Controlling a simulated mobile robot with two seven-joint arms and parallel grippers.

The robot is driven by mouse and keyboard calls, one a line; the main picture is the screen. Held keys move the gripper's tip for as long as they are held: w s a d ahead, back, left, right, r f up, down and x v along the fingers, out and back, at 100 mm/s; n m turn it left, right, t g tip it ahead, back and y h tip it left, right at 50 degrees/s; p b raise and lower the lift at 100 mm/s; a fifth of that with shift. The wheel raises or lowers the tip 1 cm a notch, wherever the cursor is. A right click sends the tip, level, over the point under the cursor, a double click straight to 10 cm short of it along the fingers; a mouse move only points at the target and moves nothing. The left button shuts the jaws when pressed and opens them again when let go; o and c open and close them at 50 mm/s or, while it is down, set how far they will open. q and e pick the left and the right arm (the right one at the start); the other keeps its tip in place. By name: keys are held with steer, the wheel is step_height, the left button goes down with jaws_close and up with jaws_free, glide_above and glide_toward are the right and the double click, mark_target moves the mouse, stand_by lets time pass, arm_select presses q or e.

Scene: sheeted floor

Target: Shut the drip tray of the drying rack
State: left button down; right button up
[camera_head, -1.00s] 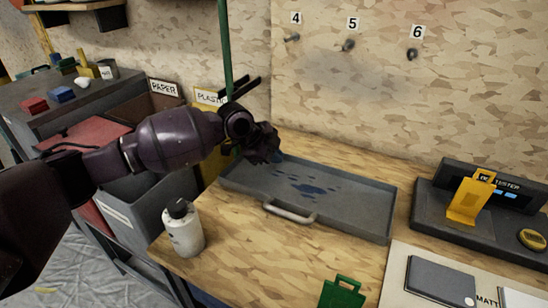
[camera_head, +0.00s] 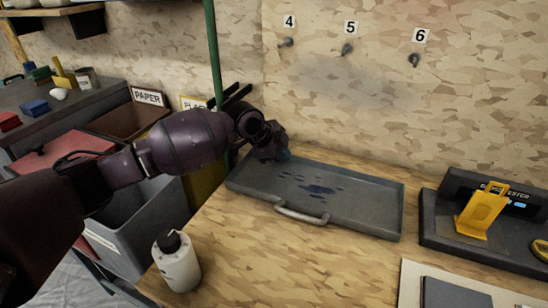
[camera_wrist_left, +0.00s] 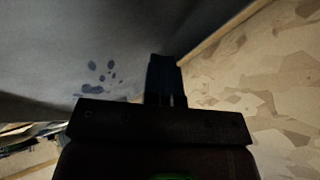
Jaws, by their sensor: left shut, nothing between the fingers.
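The drip tray (camera_head: 365,210) is a shallow grey tray with a curved handle (camera_head: 302,215) on its front side and dark blue wet spots inside. It lies on the wooden bench below the back wall. My left gripper (camera_head: 284,155) is at the tray's back left corner, shut and empty. In the left wrist view the shut fingers (camera_wrist_left: 163,72) point along the grey tray surface (camera_wrist_left: 60,40), close to its edge; I cannot tell whether they touch. I cannot make out a drying rack. My right gripper is not in view.
A white bottle (camera_head: 178,268) with a black cap stands at the bench's front left. A dark tester with a yellow stand (camera_head: 482,212) is right of the tray. Bins (camera_head: 130,225) are at the left.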

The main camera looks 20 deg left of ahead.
arm_select(q)
steer(key=w+b, duration=0.1)
steer(key=w, duration=0.1)
steer(key=w+b, duration=0.1)
steer(key=w, duration=0.2)
steer(key=w+b, duration=0.1)
steer(key=w, duration=0.1)
steer(key=shift+w+d+f, duration=0.3)
steer(key=shift+w+f, duration=0.1)
steer(key=shift+w+r, duration=0.1)
steer(key=shift+w, duration=0.55)
steer(key=shift+w+r, duration=0.15)
steer(key=shift+r, duration=0.05)
steer(key=shift+w+a+r, duration=0.1)
steer(key=shift+r, duration=0.2)
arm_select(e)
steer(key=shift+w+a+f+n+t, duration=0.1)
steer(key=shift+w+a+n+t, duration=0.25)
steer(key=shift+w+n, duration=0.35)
